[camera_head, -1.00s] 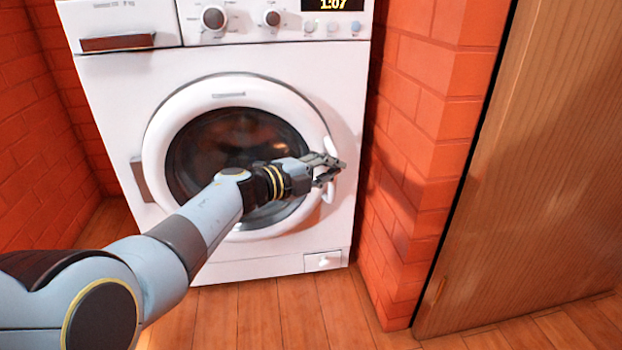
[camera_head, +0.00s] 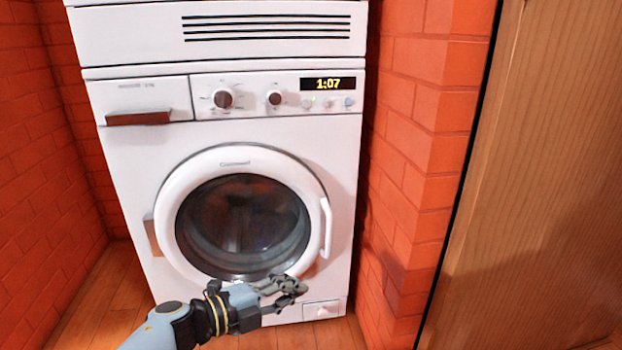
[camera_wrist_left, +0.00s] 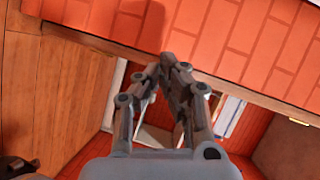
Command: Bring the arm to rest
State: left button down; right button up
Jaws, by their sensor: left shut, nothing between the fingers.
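My left gripper (camera_head: 296,288) is low in front of the washing machine (camera_head: 135,185) in the head view, below the round door's handle (camera_head: 326,228). Its arm comes in from the bottom left. The gripper is shut and empty, and its fingertips meet in the left wrist view (camera_wrist_left: 168,62). It appears apart from the handle. The washer's round door (camera_head: 172,190) looks closed. My right gripper is not in view.
Red brick walls (camera_head: 425,130) stand on both sides of the machine. A wooden panel (camera_head: 550,170) stands at the right. The wooden floor (camera_head: 105,285) shows at the lower left. The display (camera_head: 328,84) reads 1:07.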

pick_arm(q)
jog(key=s+a+f+n+g+y, duration=0.1)
jog(key=s+a+f+n+y, duration=0.3)
jog(key=s+a+n+y, duration=0.7)
jog(key=s+a+f+n+y, duration=0.4)
jog(key=s+a+n, duration=0.5)
jog(key=s+a, duration=0.65)
jog(key=s+f+n+g+p, duration=0.2)
jog(key=s+p, duration=0.7)
jog(key=s, duration=0.6)
jog(key=s+d+f+n+g+h+p, duration=0.1)
jog(key=s+f+n+g+p, duration=0.2)
jog(key=s, duration=1.2)
jog(key=f+g+p, duration=0.1)
jog(key=g+p, duration=0.2)
jog(key=p, duration=0.3)
jog(key=shift+s+n+h, duration=0.15)
jog(key=shift+n+h, duration=0.15)
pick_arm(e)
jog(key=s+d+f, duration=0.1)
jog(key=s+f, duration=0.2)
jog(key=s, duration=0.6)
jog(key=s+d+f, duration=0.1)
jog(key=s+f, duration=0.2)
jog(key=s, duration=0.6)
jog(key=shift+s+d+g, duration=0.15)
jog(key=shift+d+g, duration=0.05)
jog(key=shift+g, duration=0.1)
